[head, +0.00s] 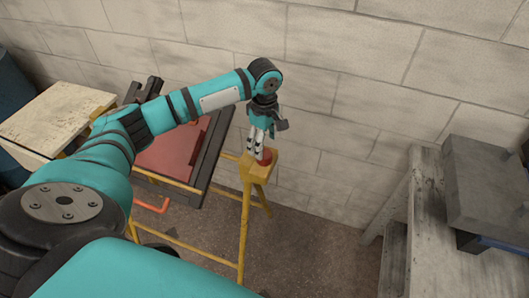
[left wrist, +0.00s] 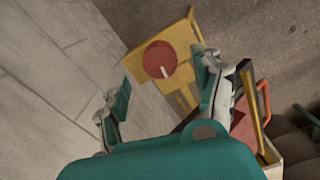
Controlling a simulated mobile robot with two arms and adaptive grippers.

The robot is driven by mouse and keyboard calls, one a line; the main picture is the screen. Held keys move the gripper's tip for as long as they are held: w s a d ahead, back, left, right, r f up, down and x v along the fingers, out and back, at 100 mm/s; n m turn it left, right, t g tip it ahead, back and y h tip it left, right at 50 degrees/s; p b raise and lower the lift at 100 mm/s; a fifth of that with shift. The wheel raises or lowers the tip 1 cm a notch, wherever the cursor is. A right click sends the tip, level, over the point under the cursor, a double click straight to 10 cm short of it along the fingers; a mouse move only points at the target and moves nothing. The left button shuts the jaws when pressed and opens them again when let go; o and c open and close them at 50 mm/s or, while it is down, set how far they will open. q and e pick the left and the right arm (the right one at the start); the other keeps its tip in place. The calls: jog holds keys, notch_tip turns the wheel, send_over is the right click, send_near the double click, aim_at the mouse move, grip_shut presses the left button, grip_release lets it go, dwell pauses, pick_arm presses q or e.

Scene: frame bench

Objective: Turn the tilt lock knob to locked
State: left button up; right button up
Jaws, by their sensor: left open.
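The tilt lock knob (left wrist: 160,59) is a round red disc with a white line, on a yellow bracket (left wrist: 183,46) of the frame. In the head view the red knob (head: 265,157) shows partly, just below my left gripper (head: 259,150), which hangs down over it. In the left wrist view the open fingers of my left gripper (left wrist: 163,90) stand apart, with the knob beyond and between them. The fingers look empty; I cannot tell whether they touch the knob. My right gripper is not in view.
The yellow frame (head: 244,225) stands near a block wall (head: 330,130) and carries a red panel (head: 170,155) with dark edges. A pale box top (head: 55,115) lies at left. A grey bench (head: 430,240) with a grey box (head: 485,180) stands at right. Floor between is clear.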

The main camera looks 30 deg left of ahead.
aim_at(264, 157)
pick_arm(q)
notch_tip(264, 157, down, 6)
jog(key=shift+r, duration=0.1)
